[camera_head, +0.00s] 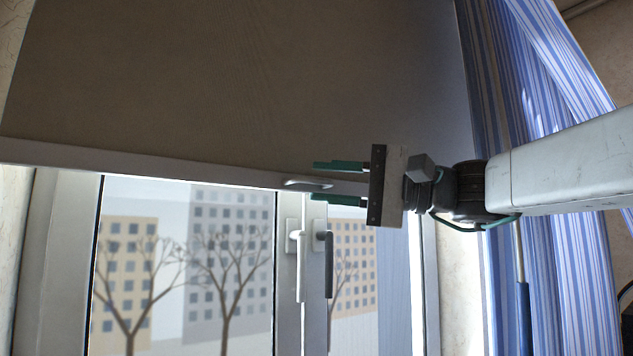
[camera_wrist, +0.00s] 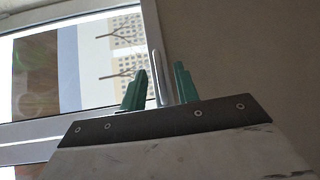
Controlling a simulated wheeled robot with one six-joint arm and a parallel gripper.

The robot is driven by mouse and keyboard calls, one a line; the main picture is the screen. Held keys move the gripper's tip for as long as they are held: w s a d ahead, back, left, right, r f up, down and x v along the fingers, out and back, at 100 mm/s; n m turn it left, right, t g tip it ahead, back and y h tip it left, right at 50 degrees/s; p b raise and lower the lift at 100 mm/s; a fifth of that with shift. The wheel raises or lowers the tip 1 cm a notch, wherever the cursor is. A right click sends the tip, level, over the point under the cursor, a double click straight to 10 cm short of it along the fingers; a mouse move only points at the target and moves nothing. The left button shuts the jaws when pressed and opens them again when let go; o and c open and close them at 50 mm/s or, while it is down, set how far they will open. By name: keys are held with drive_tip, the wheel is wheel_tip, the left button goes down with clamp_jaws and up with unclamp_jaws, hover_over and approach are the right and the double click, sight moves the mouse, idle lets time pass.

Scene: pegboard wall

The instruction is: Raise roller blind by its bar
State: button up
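The roller blind (camera_head: 240,80) is a brown-beige sheet covering the upper window in the head view. Its pale bottom bar (camera_head: 130,165) runs across the picture, with a small grey pull handle (camera_head: 306,184) on it. My gripper (camera_head: 314,180) comes from the right with its two green fingers apart, one above and one below the handle's level. In the wrist view, my gripper (camera_wrist: 157,80) has a pale upright strip, seemingly the handle (camera_wrist: 160,80), between its open fingers. Whether either finger touches it is unclear.
Below the bar is the white-framed window (camera_head: 289,335) with two window handles, one white (camera_head: 301,270) and one grey (camera_head: 329,265), just under the gripper. A blue striped curtain (camera_head: 575,290) hangs at the right behind my arm.

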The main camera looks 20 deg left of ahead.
drive_tip(key=shift+s+a+r, duration=0.1)
drive_tip(key=shift+a, duration=1.1)
